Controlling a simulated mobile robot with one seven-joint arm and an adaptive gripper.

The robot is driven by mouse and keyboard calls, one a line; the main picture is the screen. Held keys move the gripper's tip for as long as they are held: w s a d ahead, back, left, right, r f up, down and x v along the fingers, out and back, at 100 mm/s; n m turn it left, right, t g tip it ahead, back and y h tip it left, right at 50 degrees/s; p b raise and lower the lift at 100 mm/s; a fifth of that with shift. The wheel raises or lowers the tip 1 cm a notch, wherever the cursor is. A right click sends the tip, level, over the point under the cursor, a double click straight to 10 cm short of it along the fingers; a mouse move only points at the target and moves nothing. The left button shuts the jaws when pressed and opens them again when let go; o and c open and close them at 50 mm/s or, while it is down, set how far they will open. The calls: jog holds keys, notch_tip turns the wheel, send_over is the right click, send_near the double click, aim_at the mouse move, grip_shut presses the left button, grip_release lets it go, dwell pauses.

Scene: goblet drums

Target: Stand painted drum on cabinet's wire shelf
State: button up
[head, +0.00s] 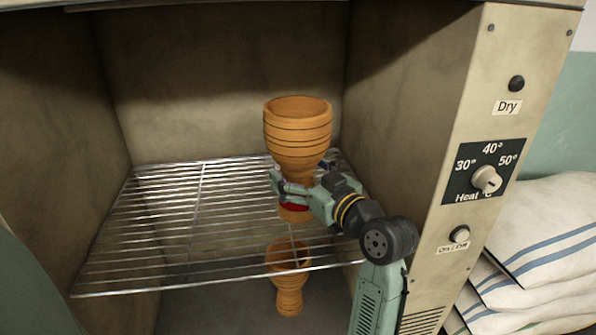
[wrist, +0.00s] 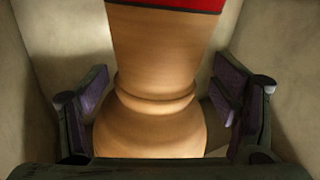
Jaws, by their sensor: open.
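The painted drum (head: 298,128) is an orange clay goblet shape with dark rings and a red band low on its stem. It is upright, wide bowl up, with its foot at the wire shelf (head: 165,225) in the right part of the cabinet. My gripper (head: 288,190) is around the drum's narrow part, reaching in from the right. In the wrist view the jaws are open on both sides of the drum (wrist: 155,55), with gaps between them and the clay. The wires under the foot are partly hidden by the drum.
A second, plain clay drum (head: 289,290) stands below the shelf on the cabinet floor. The cabinet's right wall (head: 400,110) is close beside my arm. The shelf's left part is bare. Striped sacks (head: 535,245) are stacked outside at right, beside the control panel (head: 484,172).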

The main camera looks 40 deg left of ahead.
jog(key=b+v, duration=0.2)
jog(key=v, duration=0.9)
jog(key=shift+d, duration=0.25)
jog(key=shift+s, duration=0.1)
